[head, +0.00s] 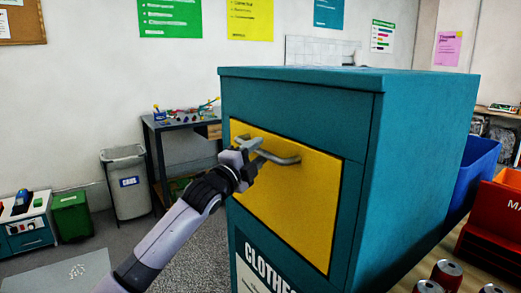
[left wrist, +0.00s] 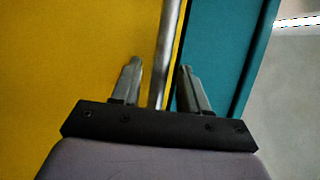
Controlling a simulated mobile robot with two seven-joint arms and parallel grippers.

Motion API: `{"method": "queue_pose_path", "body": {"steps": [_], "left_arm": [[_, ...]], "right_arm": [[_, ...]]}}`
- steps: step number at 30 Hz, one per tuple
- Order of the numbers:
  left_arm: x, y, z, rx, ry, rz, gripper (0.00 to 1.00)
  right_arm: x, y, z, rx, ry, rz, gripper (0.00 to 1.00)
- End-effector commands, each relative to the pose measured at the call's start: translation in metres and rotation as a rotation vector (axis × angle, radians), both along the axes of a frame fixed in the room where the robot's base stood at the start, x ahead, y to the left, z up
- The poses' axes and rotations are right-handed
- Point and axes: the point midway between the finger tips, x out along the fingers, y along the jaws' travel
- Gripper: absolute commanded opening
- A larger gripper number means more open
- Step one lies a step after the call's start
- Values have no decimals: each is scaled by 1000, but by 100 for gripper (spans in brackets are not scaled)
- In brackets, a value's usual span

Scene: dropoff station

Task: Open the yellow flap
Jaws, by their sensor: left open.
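The yellow flap (head: 292,207) is set in the front of a teal clothes bin (head: 420,150) and looks shut. A grey bar handle (head: 283,159) runs across its upper part. My left gripper (head: 251,147) is at the left part of the handle in the head view. In the left wrist view, the open fingers of my left gripper (left wrist: 158,85) stand on either side of the handle bar (left wrist: 165,50), with the yellow flap (left wrist: 70,60) behind. I cannot tell whether a finger touches the bar. My right gripper is not in view.
A grey can bin (head: 127,185), a green bin (head: 72,215) and a dark workbench (head: 160,124) stand at the left. At the right are a blue crate (head: 474,168), a red box (head: 492,220) and cans (head: 447,272) on a wooden surface.

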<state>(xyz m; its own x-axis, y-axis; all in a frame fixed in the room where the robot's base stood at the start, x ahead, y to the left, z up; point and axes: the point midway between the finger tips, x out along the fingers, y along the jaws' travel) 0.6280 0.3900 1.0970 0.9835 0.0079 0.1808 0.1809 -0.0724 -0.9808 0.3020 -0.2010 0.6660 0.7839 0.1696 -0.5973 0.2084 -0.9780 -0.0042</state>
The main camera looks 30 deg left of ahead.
Motion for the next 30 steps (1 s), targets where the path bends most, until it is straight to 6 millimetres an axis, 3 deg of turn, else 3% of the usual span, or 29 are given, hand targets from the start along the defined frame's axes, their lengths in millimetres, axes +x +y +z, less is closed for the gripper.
{"method": "queue_pose_path", "body": {"steps": [6, 16, 17, 21, 30], "left_arm": [[14, 0, 3, -1, -1, -1, 44], [17, 0, 2, -1, 1, -1, 44], [17, 0, 2, -1, 1, -1, 41], [17, 0, 2, -1, 1, -1, 0], [17, 1, 0, -4, -8, -1, 0]], "right_arm": [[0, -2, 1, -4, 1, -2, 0], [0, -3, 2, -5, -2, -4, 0], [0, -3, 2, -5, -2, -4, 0], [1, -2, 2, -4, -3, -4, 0], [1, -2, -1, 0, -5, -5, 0]]}}
